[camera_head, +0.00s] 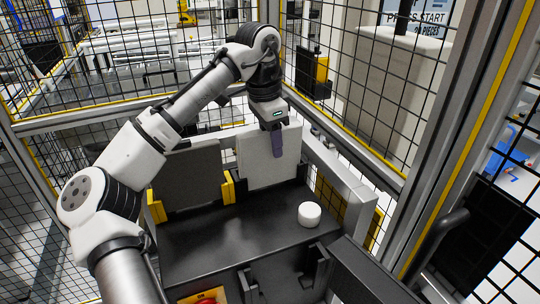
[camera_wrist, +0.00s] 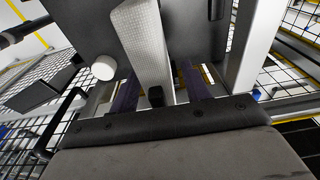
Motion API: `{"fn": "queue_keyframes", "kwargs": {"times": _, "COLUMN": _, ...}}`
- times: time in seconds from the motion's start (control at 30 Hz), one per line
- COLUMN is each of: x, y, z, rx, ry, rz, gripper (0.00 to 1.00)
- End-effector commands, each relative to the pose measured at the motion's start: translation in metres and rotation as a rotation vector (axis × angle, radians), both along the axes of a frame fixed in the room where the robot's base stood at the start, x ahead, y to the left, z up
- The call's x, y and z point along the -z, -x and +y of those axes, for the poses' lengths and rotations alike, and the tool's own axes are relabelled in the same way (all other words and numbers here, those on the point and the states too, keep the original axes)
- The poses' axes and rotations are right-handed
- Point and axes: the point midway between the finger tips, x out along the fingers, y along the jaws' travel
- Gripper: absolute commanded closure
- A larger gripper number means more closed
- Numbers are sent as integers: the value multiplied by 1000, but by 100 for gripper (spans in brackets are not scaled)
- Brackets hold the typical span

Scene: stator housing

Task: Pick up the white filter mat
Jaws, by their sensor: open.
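The white filter mat (camera_head: 262,166) stands upright at the back of the black table, beside a darker grey mat (camera_head: 187,176). My gripper (camera_head: 277,152) points down at the mat's upper right part and hides a strip of it. In the wrist view, the light, textured white mat (camera_wrist: 140,42) lies between the two purple fingers of my gripper (camera_wrist: 159,72). The fingers are apart, with a gap showing on each side of the mat. The head view shows only one finger clearly, so how deep the fingers reach past the mat's top edge is hard to tell.
Yellow holders (camera_head: 228,190) stand at the mats' lower edges. A white cylinder (camera_head: 309,215) sits on the black table (camera_head: 220,234) at right; it also shows in the wrist view (camera_wrist: 104,67). Mesh fencing surrounds the cell. The table's middle is clear.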

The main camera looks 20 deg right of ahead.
Motion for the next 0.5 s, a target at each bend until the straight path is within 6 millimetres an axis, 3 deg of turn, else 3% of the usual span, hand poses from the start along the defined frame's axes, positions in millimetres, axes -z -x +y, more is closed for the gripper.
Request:
{"fn": "queue_keyframes", "kwargs": {"times": 0.07, "x": 0, "y": 0, "z": 0, "rx": 0, "ry": 0, "rz": 0, "gripper": 59}}
{"fn": "queue_keyframes", "kwargs": {"times": 0.37, "x": 0, "y": 0, "z": 0, "rx": 1, "ry": 0, "rz": 0, "gripper": 99}}
{"fn": "queue_keyframes", "kwargs": {"times": 0.5, "x": -1, "y": 0, "z": 0, "rx": 1, "ry": 0, "rz": 0, "gripper": 100}}
